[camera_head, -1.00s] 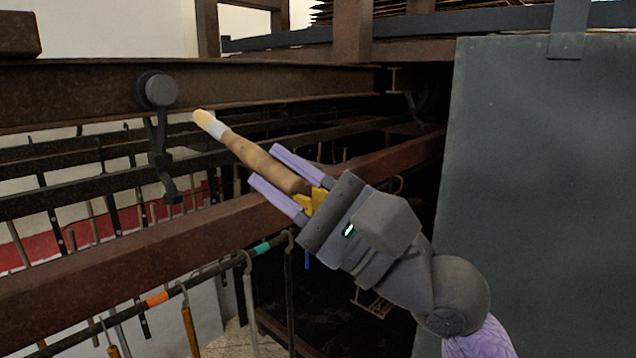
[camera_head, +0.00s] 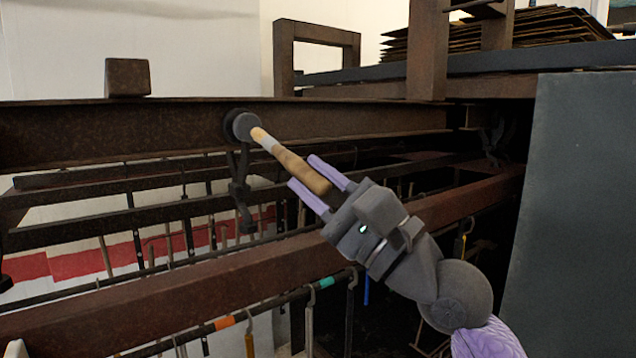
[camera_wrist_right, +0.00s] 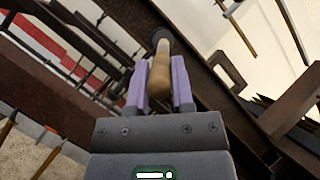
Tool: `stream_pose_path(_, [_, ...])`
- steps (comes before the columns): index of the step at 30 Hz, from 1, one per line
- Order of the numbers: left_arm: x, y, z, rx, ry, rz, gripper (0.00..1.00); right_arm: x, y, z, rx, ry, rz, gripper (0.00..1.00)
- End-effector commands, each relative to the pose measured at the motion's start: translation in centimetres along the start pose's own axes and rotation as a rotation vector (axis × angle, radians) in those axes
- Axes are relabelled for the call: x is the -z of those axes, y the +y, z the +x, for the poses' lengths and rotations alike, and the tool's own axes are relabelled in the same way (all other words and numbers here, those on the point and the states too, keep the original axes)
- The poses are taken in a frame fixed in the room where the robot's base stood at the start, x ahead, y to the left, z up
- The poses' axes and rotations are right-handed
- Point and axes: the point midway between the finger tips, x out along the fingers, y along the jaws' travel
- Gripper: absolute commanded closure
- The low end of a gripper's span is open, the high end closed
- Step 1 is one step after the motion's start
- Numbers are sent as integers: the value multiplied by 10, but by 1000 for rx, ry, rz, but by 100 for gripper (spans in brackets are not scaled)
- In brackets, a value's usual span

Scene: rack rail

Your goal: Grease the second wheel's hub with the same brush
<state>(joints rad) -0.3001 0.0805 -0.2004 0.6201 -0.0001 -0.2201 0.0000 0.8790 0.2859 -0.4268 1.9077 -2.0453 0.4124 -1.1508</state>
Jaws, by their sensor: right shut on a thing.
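My right gripper (camera_head: 325,178) is shut on the wooden handle of a brush (camera_head: 300,166), which points up and left. The brush's pale bristle tip (camera_head: 259,135) overlaps the edge of the round grey hub of a wheel (camera_head: 243,126) on the rusty rail; it looks at or very near the hub face. A dark hook hanger (camera_head: 240,190) hangs below this wheel. In the right wrist view the brush (camera_wrist_right: 160,78) lies between the purple fingers (camera_wrist_right: 160,85), its tip in front of the dark wheel (camera_wrist_right: 162,37). My left gripper is not in view.
The rusty rail (camera_head: 340,120) runs across the back. Another dark hanger (camera_head: 494,142) is farther right under it. A lower rusty beam (camera_head: 160,285) crosses below the brush, with several tools hanging under it. A grey panel (camera_head: 570,200) stands at the right.

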Motion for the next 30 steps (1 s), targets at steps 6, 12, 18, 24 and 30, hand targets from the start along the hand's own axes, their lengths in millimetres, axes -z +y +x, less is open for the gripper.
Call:
stream_pose_path(6, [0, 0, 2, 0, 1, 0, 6, 1, -1, 0, 0, 0, -1, 100])
stream_pose_path(12, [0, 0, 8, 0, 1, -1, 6, 5, -8, -1, 0, 0, 0, 100])
stream_pose_path(18, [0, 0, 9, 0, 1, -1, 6, 6, -9, 2, 0, 0, 1, 100])
stream_pose_path(24, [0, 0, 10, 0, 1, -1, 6, 8, -8, 5, 1, -1, 1, 100])
stream_pose_path(30, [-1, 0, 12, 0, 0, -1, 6, 10, -7, 9, 1, -1, 2, 100])
